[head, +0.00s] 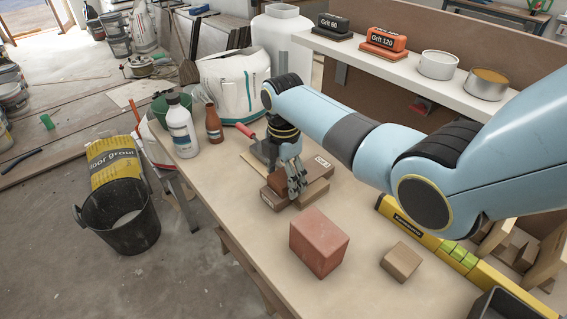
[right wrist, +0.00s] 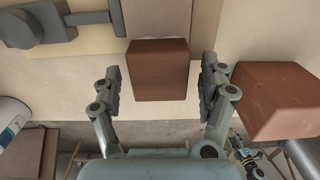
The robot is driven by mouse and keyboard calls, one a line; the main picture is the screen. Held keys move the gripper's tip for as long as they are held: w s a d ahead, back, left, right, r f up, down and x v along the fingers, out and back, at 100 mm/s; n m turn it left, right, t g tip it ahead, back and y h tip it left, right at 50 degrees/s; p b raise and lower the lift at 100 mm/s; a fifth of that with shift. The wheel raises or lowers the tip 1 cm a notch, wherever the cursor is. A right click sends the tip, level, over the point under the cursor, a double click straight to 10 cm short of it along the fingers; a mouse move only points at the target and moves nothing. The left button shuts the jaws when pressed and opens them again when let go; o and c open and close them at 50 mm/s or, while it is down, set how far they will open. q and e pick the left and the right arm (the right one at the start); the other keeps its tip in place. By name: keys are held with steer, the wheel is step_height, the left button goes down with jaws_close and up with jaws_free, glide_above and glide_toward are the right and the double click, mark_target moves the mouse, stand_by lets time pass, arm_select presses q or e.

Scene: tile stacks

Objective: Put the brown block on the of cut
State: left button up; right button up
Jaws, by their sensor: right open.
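A small reddish-brown block (head: 277,180) sits at the stack on the bench, partly hidden by my right gripper (head: 296,178). In the right wrist view the brown block (right wrist: 158,72) lies between the two spread fingers of my right gripper (right wrist: 161,82), with a gap on both sides. The gripper is open and holds nothing. A brown piece with a "CUT" label (head: 322,164) lies just right of the fingers, on the stack.
A large red block (head: 319,243) stands in front of the stack; it also shows in the wrist view (right wrist: 275,100). A small tan block (head: 401,262) and a yellow level (head: 440,245) lie to the right. Bottles (head: 182,130) stand behind left.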

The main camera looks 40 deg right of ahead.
mark_target(283, 177)
step_height(283, 177, up, 12)
steer(key=shift+p, duration=0.35)
steer(key=shift+f, duration=0.15)
stand_by(0.3)
